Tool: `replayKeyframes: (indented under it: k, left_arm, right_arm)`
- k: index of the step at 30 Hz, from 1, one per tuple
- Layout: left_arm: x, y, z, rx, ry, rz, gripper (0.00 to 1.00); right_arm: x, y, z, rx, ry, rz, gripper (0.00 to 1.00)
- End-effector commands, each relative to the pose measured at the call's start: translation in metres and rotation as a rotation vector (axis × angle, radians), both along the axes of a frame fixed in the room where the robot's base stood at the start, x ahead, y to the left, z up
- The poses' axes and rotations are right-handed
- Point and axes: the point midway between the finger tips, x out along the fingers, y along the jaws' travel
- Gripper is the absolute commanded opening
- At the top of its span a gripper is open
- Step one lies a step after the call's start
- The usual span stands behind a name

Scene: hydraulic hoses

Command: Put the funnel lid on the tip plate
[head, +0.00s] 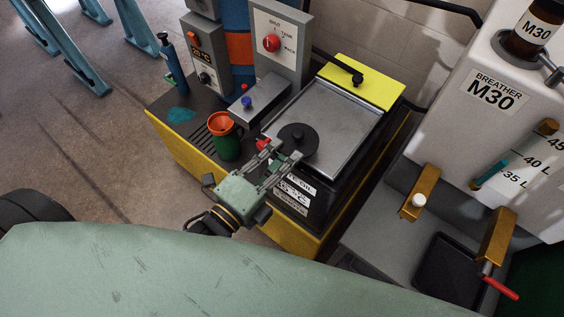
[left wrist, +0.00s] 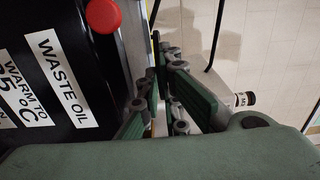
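The funnel lid, a black round disc with a small knob (head: 298,132), is in the head view over the near left part of the grey metal plate (head: 343,112), which I take for the tip plate. I cannot tell whether it rests on the plate or just above it. My left gripper (head: 286,153) is at the lid's near edge, its fingers apart and partly in front of it. My right gripper is not in view.
An orange funnel (head: 220,123) sits in a green can (head: 227,147) left of the gripper. A yellow panel (head: 372,84) is behind the plate. A grey control box (head: 281,45) stands at the back. A white M30 tank (head: 515,110) is at the right. A red button (left wrist: 103,15) is close by.

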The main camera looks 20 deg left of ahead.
Motion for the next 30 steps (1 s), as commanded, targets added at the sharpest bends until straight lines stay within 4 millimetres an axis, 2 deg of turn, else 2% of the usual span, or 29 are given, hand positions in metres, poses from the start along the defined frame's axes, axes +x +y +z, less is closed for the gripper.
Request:
replayKeyframes:
  k: [3, 6, 19, 21, 26, 30]
  left_arm:
    - [0.000, 0.000, -0.022, 0.000, 0.003, 0.001, 0.00]
    - [0.000, 0.000, -0.032, 0.000, 0.002, 0.001, 0.00]
    - [-0.001, 0.000, -0.038, 0.000, 0.001, 0.000, 0.00]
    - [-0.001, 0.000, -0.037, 0.000, 0.001, 0.000, 0.10]
    - [-0.001, 0.000, -0.037, 0.000, 0.001, 0.000, 0.23]
    - [-0.001, 0.000, -0.037, 0.000, 0.001, 0.000, 0.23]
  right_arm:
    - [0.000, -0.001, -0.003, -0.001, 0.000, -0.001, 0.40]
    - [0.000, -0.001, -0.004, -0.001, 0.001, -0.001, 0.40]
    - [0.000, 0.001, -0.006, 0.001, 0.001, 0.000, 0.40]
    - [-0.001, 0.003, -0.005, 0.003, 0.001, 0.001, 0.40]
    - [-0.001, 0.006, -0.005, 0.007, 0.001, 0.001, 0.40]
    - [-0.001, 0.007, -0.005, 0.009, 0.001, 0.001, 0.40]
